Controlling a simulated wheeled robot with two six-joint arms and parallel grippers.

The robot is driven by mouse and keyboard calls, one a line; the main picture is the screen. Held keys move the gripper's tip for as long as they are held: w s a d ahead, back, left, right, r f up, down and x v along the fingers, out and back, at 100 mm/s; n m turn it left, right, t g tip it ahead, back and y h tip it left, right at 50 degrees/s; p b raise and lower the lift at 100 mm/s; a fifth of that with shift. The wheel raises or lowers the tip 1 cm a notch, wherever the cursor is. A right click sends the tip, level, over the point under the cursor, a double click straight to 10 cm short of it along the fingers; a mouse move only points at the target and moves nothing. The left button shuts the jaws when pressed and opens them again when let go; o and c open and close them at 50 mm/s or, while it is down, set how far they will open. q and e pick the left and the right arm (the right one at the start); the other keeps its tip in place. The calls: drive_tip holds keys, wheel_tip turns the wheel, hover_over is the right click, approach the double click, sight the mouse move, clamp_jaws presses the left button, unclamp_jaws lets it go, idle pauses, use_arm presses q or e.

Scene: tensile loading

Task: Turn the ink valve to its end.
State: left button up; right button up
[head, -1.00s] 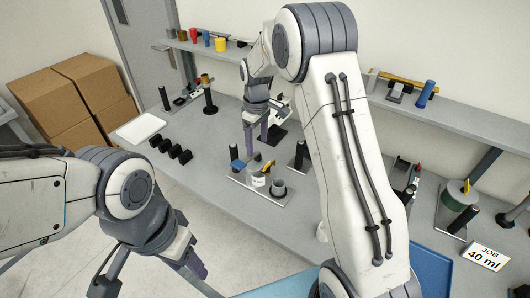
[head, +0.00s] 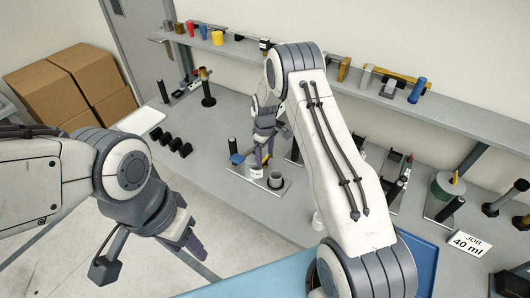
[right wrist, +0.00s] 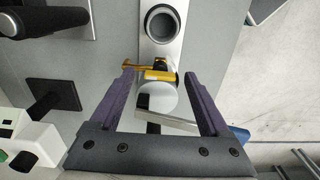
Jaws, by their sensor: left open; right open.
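In the right wrist view a small yellow-orange lever (right wrist: 156,75), which looks like the ink valve, sits across the neck of a pale round pot (right wrist: 157,98). My right gripper (right wrist: 159,78) is open, with one purple finger on each side of the lever and pot. I see gaps, not a clear grip. In the head view my right gripper (head: 263,152) is over the pot (head: 255,171), and the lever is mostly hidden by the fingers. A dark grey cup (head: 275,180) stands beside the pot on a metal plate (head: 268,192). My left gripper (head: 190,243) is open and empty, off the table's front.
A "40 ml" job card (head: 468,243) stands at the right of the table. A green-sided drum (head: 448,187) is near it. Several black blocks (head: 172,143) and a white tray (head: 142,120) lie at left. A wall shelf (head: 330,73) runs along the back.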

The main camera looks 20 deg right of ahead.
clamp_jaws()
drive_tip(key=shift+f+m+b, duration=0.2)
drive_tip(key=shift+m+b, duration=1.45)
drive_tip(key=shift+m, duration=0.05)
drive_tip(key=m+b, duration=0.2)
drive_tip(key=m, duration=0.2)
drive_tip(key=shift+m+b, duration=0.3)
drive_tip(key=shift+b, duration=0.1)
drive_tip(key=m+b, duration=0.2)
drive_tip(key=m, duration=0.3)
drive_tip(key=shift+r, duration=0.1)
drive_tip(key=shift+r+m+b, duration=0.1)
drive_tip(key=shift+m+b, duration=0.6)
drive_tip(key=shift+m, duration=1.8)
unclamp_jaws()
